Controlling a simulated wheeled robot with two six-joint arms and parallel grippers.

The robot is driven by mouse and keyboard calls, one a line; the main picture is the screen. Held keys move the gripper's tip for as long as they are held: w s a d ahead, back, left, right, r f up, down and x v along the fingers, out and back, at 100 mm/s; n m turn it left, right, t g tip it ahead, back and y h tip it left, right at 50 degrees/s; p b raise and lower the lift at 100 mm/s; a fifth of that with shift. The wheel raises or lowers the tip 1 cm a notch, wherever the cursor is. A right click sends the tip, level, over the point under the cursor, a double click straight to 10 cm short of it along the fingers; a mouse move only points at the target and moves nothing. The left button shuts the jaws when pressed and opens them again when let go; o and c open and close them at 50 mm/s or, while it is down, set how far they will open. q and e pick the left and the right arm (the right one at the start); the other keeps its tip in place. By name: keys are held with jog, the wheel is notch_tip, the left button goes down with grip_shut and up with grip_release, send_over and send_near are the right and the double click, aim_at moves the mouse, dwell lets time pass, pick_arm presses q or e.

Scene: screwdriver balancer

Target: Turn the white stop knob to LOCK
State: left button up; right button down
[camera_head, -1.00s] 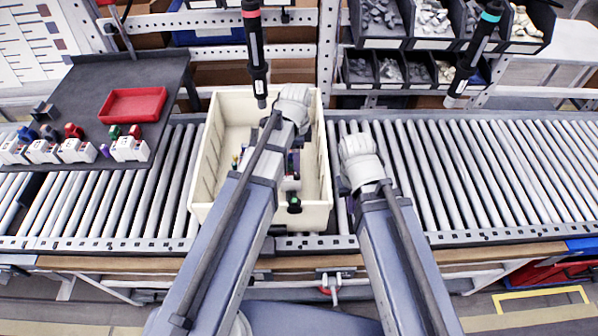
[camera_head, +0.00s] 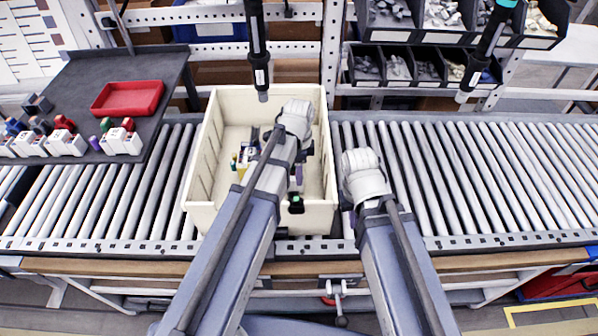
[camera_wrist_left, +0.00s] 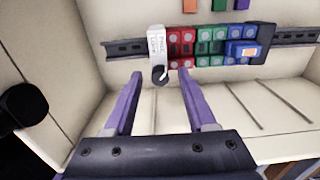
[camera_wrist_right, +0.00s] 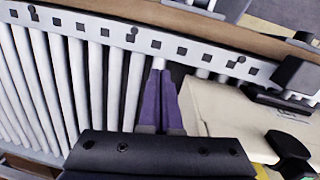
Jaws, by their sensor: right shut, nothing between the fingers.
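The white stop (camera_wrist_left: 156,45) is a narrow white block with small, unreadable print, at the left end of a row of blocks on a metal rail in the left wrist view. A dark round knob (camera_wrist_left: 160,75) with a pale line sits at its lower end; I cannot read its setting. My left gripper (camera_wrist_left: 160,73) is open, its purple fingers either side of the knob in the picture; contact cannot be made out. In the head view my left wrist hides the stop inside the cream tote (camera_head: 205,160). My right gripper (camera_wrist_right: 158,64) is shut and empty, beside the tote over the rollers.
Red (camera_wrist_left: 180,48), green (camera_wrist_left: 211,47) and blue (camera_wrist_left: 242,50) blocks adjoin the stop. A black part with a green top (camera_head: 296,204) is at the tote's near wall. Two tools (camera_head: 257,50) and (camera_head: 487,50) hang above the conveyor.

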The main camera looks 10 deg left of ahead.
pick_arm(q)
grip_shut()
jog(key=shift+n, duration=0.4)
jog(key=n, duration=0.3)
jog(key=shift+n, duration=0.4)
jog(key=n, duration=0.4)
jog(key=shift+n, duration=0.3)
jog(key=n, duration=0.8)
jog(key=shift+n, duration=0.5)
